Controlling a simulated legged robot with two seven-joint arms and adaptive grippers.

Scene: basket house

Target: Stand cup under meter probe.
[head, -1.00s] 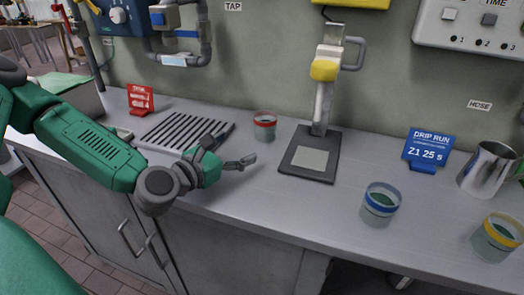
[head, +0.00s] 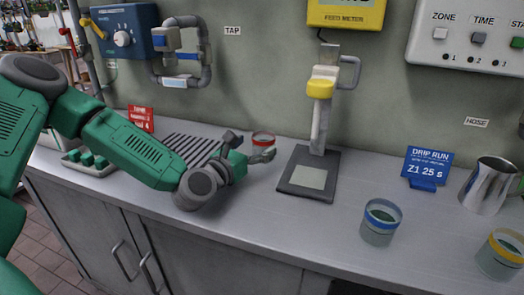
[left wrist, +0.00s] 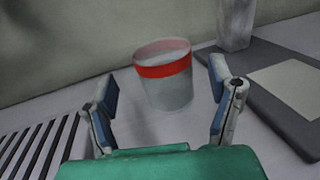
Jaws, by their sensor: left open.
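A clear cup with a red band (head: 263,141) stands upright on the counter, left of the meter stand. In the left wrist view the red-banded cup (left wrist: 165,78) is just beyond and between the fingertips. My left gripper (head: 248,146) is open and empty, with its fingers pointing at this cup. It also shows in the left wrist view (left wrist: 158,92). The meter probe (head: 321,88) hangs on an upright arm with a yellow part, above a dark base plate (head: 289,189) with a pale square. The pale square is bare. My right gripper is not in view.
A blue-banded cup (head: 380,222) and a yellow-banded cup (head: 500,256) stand to the right, near a metal pitcher (head: 489,184). A blue sign (head: 428,167) stands behind them. A slatted drain grate (head: 190,147) lies left of the red-banded cup.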

